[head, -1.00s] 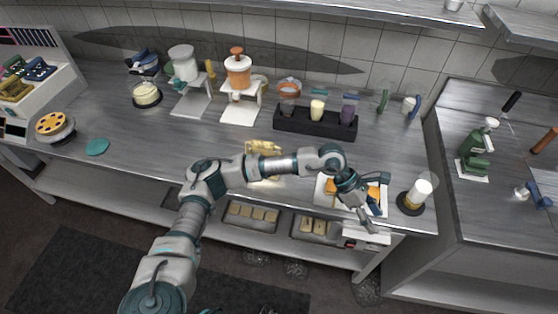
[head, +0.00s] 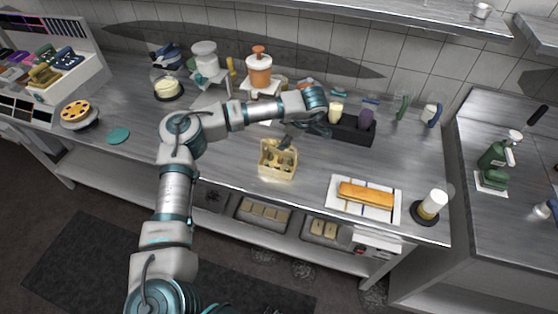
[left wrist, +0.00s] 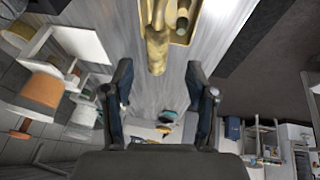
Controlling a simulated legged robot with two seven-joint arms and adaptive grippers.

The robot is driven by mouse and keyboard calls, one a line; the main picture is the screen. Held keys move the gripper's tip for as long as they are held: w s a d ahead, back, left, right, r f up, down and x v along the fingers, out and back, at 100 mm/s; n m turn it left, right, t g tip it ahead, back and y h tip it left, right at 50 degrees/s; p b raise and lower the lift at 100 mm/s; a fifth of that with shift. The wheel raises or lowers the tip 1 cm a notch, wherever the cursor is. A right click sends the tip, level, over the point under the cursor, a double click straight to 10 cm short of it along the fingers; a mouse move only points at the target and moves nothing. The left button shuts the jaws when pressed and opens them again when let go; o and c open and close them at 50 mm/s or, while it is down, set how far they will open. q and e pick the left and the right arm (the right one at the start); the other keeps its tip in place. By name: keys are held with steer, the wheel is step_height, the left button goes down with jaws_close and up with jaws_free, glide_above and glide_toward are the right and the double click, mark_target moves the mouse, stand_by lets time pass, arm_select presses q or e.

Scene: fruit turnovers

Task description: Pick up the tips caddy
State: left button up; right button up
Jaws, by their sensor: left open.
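The tips caddy looks like the pale yellow open box with compartments (head: 278,172), standing upright on the steel counter in the middle of the head view. It also shows at the top of the left wrist view (left wrist: 183,36), partly cut off by the frame edge. My left gripper (head: 285,143) is just above and behind the caddy's far edge in the head view. In the left wrist view my left gripper (left wrist: 161,88) is open with nothing between its fingers, and the caddy lies beyond the fingertips. Contact with it cannot be told. My right gripper is not in view.
A white tray with an orange-brown loaf (head: 366,194) lies to the right, beside a domed white item (head: 433,203). A black holder with cups (head: 352,128) and dispensers (head: 258,72) stand behind. Counter between caddy and tray is clear.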

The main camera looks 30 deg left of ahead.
arm_select(q)
steer(key=shift+x, duration=0.8)
steer(key=x, duration=0.6)
steer(key=shift+w+a+r, duration=0.2)
steer(key=shift+w+a, duration=0.05)
steer(key=shift+d, duration=0.15)
steer(key=shift+d+r, duration=0.1)
jaws_close()
